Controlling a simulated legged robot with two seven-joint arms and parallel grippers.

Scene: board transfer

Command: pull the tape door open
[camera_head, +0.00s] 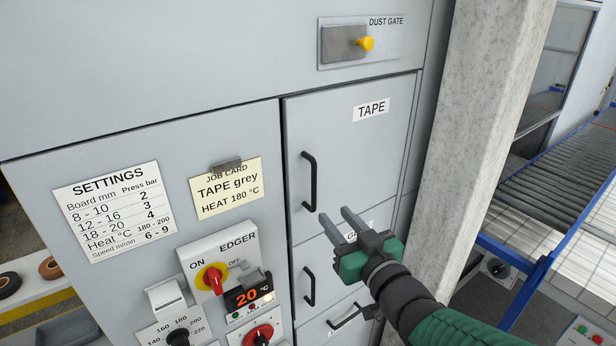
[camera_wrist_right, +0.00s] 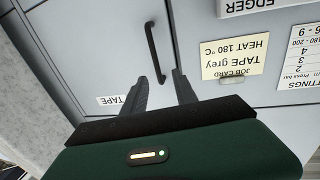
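The tape door (camera_head: 350,160) is a grey panel with a white TAPE label, shut flush with the cabinet front. Its black upright bar handle (camera_head: 309,182) is near the door's left edge. My right gripper (camera_head: 337,215) is open and empty, just below and right of the handle's lower end in the head view. In the right wrist view, which looks upside down, the handle (camera_wrist_right: 154,50) rises beyond the open fingers (camera_wrist_right: 164,80); its near end shows between them. I see no contact, but the exact gap is unclear. My left gripper is out of view.
Lower doors have a black handle (camera_head: 309,287) and partly hidden labels. An edger control panel (camera_head: 225,270) with knobs stands left, below a job card (camera_head: 226,189). A concrete pillar (camera_head: 485,120) stands close on the right, with a roller conveyor (camera_head: 570,180) beyond.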

